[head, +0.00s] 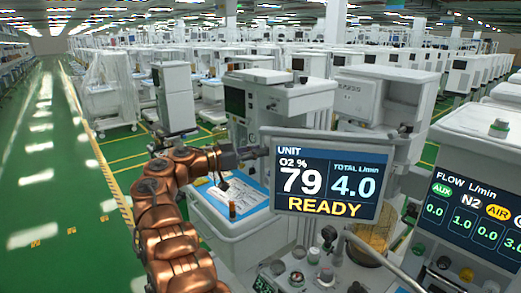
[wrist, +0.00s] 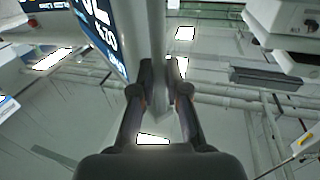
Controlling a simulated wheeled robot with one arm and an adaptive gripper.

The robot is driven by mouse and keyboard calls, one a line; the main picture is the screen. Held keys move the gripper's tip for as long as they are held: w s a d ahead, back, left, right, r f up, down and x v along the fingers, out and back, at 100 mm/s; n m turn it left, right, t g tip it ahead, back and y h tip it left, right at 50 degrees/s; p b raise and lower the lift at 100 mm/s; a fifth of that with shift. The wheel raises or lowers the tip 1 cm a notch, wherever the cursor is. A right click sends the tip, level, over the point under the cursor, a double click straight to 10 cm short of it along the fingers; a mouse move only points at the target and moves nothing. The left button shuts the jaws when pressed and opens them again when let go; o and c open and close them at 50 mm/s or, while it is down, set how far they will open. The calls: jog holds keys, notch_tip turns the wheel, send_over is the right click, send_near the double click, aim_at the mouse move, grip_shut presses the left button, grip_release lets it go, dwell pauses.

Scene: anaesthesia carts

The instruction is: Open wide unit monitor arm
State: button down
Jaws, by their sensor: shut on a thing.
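The wide unit monitor (head: 326,184) faces me in the middle of the head view. Its screen reads UNIT, O2 79, TOTAL 4.0 and READY. My gripper (head: 256,152) is at the monitor's upper left edge, reached by my copper-coloured arm. In the wrist view, my gripper (wrist: 159,85) has one finger on each side of the monitor's grey edge (wrist: 157,32) and is shut on it. Part of the lit screen shows at the upper left there. The monitor's own support arm behind it is mostly hidden.
A second screen (head: 480,212) with flow readings stands at the right. A white cart with a blue-and-white sheet (head: 242,190) is behind my arm. Knobs and a curved grey rail (head: 375,255) lie below the monitor. The green aisle (head: 55,190) at the left is clear.

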jog(key=shift+a+f, duration=0.2)
jog(key=shift+f, duration=0.2)
jog(key=c, duration=1.3)
grip_release()
jog(key=shift+w+a, duration=0.1)
jog(key=shift+w, duration=0.1)
jog(key=shift+o, duration=0.6)
jog(key=shift+r, duration=0.1)
jog(key=v, duration=0.7)
jog(key=shift+s+a, duration=0.15)
